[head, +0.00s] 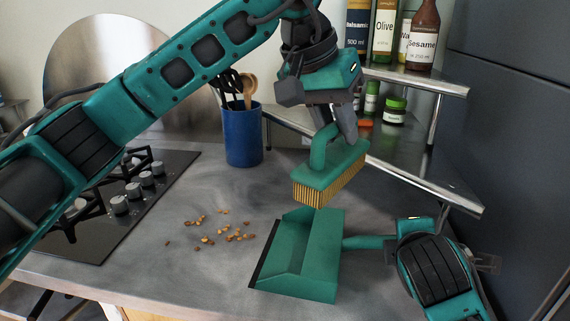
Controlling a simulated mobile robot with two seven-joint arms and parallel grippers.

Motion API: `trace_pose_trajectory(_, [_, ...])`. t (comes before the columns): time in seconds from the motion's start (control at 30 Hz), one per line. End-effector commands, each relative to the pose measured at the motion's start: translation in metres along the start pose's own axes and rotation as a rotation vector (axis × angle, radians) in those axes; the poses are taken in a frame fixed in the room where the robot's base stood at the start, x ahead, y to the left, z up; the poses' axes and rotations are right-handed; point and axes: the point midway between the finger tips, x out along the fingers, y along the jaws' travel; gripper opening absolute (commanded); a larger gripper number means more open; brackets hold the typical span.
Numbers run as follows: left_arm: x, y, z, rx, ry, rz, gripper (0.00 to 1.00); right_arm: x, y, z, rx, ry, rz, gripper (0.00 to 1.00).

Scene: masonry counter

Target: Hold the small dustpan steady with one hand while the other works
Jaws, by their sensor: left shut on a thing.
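My left gripper (340,125) is shut on the handle of a green hand brush (325,172) with tan bristles. The brush is held with bristles down, just above the back part of the dustpan in this view; whether they touch is unclear. The small green dustpan (318,255) is on the grey counter, its dark front lip facing left. Its handle points right and ends at my right arm's wrist. The fingers of my right gripper are mostly hidden by that wrist, so their hold on the handle cannot be made out. Several brown crumbs (207,238) lie left of the dustpan.
A black hob (110,205) with knobs is at the left. A blue utensil pot (243,137) stands at the back. A corner shelf (425,180) with bottles and jars is at the back right, close to the brush. A dark cabinet wall closes the right side.

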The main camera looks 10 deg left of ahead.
Motion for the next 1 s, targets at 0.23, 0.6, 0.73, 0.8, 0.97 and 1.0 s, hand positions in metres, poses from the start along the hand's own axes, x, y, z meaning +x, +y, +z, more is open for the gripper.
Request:
trace_pose_trajectory(0.23, [0.001,-0.073,-0.005,-0.082,0.011,-0.012,0.01,0.000,0.000,0.000,0.000,0.000,0.000,0.00])
trace_pose_trajectory(0.6, [-0.008,-0.254,0.026,-0.253,0.052,-0.071,0.01,0.000,0.000,0.000,0.000,0.000,0.000,0.00])
trace_pose_trajectory(0.73, [-0.015,-0.306,0.048,-0.299,0.066,-0.100,0.01,0.000,0.000,0.000,0.000,0.000,0.000,0.00])
trace_pose_trajectory(0.8, [-0.019,-0.328,0.058,-0.318,0.073,-0.114,0.01,0.000,0.000,0.000,0.000,0.000,0.000,0.00])
trace_pose_trajectory(0.97, [-0.026,-0.360,0.076,-0.345,0.082,-0.137,0.01,0.000,0.000,0.000,0.000,0.000,0.000,0.00])
trace_pose_trajectory(1.0, [-0.027,-0.364,0.079,-0.348,0.083,-0.140,0.01,0.000,0.000,0.000,0.000,0.000,0.000,0.00])
